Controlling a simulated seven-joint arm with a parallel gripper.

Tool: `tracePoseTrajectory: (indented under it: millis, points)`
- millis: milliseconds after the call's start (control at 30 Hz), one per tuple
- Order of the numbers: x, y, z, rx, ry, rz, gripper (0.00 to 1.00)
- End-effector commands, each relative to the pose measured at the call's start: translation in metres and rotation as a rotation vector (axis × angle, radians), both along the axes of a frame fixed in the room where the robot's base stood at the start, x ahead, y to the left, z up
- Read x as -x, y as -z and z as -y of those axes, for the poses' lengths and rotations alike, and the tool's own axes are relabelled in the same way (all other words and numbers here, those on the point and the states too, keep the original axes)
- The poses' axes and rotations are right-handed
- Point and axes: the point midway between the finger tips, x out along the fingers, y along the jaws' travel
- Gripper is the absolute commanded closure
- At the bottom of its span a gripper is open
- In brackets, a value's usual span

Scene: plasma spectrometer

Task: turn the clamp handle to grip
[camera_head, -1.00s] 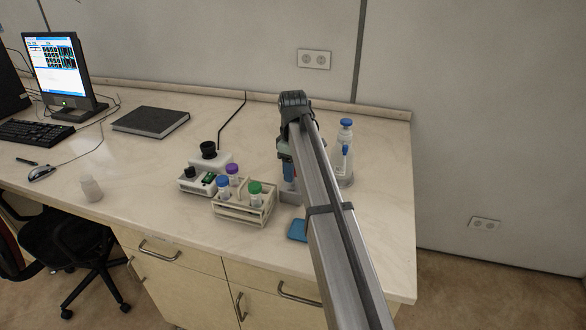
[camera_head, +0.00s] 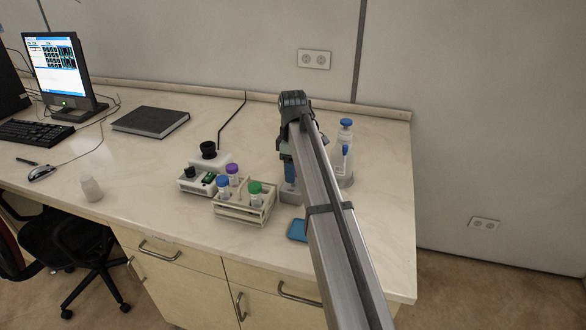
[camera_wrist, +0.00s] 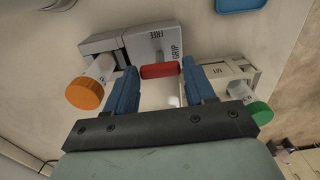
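The clamp is a grey block (camera_wrist: 150,42) marked FREE and GRIP, at the top of the wrist view. A tube with an orange cap (camera_wrist: 85,93) points out of the clamp's left side. My gripper (camera_wrist: 159,68) is open, with one blue finger to each side of the red handle. Small gaps seem to show between the fingers and the handle ends; contact cannot be told. In the head view my arm hides most of the clamp, and my gripper (camera_head: 289,172) points down over it.
A tube rack (camera_head: 243,213) with blue, purple and green caps stands close left of my gripper; its green-capped tube (camera_wrist: 258,108) shows in the wrist view. A blue tray (camera_head: 297,230) lies in front. A blue-capped bottle (camera_head: 345,135) stands behind right. The bench's right front is clear.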

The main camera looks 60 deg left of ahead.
Motion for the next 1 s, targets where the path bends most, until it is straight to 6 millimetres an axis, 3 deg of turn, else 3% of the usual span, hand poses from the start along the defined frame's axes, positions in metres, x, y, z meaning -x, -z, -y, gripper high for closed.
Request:
tracePoseTrajectory:
  millis: [200,567,667,1000]
  points:
    - [0.000,0.000,0.000,0.000,0.002,0.000,0.26]
    - [0.000,-0.007,0.000,0.000,0.002,0.000,0.26]
    - [0.000,-0.019,-0.001,-0.001,0.002,0.001,0.26]
    - [0.000,-0.085,-0.002,-0.002,0.002,0.001,0.26]
